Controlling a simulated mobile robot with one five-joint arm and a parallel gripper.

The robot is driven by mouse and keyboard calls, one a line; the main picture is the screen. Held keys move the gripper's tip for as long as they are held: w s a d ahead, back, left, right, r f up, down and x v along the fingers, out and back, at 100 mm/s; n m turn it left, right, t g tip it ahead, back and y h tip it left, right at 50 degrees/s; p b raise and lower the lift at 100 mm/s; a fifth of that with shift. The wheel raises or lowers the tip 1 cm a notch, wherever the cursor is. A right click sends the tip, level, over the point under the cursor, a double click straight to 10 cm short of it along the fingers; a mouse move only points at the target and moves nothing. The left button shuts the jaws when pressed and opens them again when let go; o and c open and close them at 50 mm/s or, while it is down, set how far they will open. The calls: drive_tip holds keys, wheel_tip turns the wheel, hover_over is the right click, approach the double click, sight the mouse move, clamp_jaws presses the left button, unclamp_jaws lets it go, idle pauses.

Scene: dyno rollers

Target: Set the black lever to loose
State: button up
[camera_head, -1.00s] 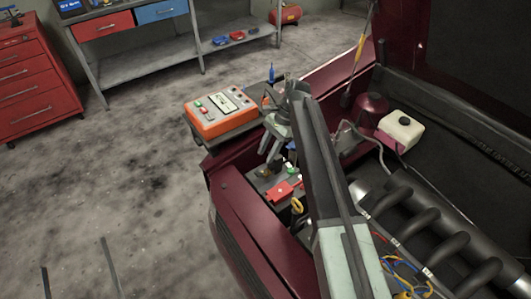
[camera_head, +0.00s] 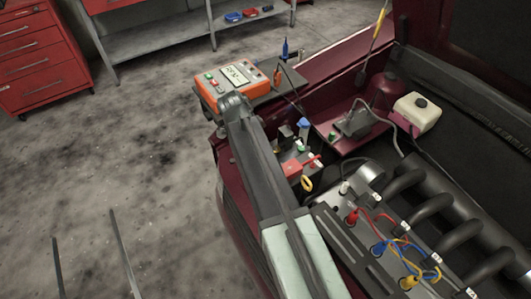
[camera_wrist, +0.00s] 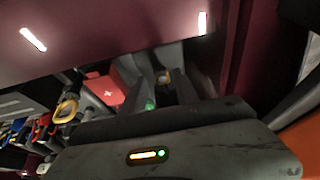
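I cannot single out the black lever for certain. A small dark part (camera_head: 286,131) stands at the battery, behind the red cover (camera_head: 292,169), in the head view; its setting cannot be read. The red cover with a white cross also shows in the wrist view (camera_wrist: 106,88). My gripper (camera_wrist: 165,82) shows in the wrist view with its dark fingers apart. A small brownish part and a green spot (camera_wrist: 150,104) show between or behind them, with no contact visible.
An orange tester (camera_head: 238,80) sits on the car's edge beside my arm. A yellow ring (camera_head: 306,184) is beside the red cover. The engine with black pipes (camera_head: 425,205) and coloured wires lies right. A white reservoir (camera_head: 417,112) is farther back.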

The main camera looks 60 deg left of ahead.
drive_tip(key=b+x, duration=0.2)
drive_tip(key=x, duration=0.2)
drive_tip(key=shift+f+b, duration=0.2)
drive_tip(key=shift+b, duration=0.1)
drive_tip(key=shift+r, duration=0.15)
drive_tip(key=shift+c, duration=0.3)
clamp_jaws()
